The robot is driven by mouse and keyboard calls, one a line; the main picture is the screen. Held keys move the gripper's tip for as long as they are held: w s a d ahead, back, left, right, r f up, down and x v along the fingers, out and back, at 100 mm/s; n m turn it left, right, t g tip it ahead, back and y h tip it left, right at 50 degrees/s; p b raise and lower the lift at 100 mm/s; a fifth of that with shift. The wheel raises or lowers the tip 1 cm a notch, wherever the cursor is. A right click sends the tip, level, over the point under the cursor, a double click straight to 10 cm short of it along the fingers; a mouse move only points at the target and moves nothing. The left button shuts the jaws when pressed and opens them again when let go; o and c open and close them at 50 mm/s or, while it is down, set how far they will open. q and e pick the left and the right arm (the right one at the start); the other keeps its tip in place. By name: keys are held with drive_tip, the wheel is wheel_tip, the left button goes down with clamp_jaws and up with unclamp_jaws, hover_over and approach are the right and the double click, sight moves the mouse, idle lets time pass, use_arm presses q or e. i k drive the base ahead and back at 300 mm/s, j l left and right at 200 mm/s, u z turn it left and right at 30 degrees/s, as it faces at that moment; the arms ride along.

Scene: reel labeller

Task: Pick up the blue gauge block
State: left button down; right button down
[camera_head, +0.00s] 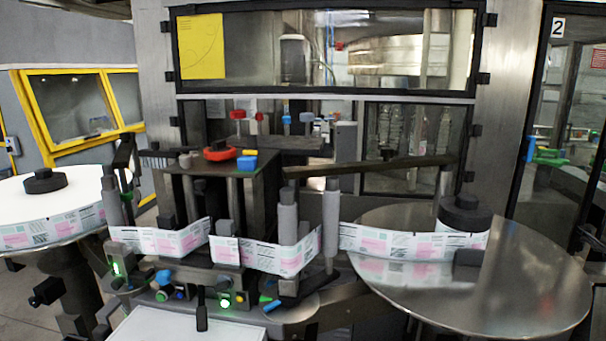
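A small blue block (246,162) lies on the dark top plate of the labelling machine, left of centre, beside a red ring-shaped part (220,153). It looks like the blue gauge block, and nothing visibly covers it. A second blue piece (163,277) sits lower, on the machine's front near the knobs; it looks like part of the controls, but it is too small to be sure. Neither of my grippers can be made out in this view.
A label web (270,256) runs around grey rollers at the machine's front. A white label reel (40,222) stands left, and a wide steel disc (500,290) fills the right.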

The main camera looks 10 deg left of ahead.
sight(244, 164)
drive_tip(key=i+l+u, duration=0.55)
drive_tip(key=u, duration=0.2)
drive_tip(key=i, duration=0.05)
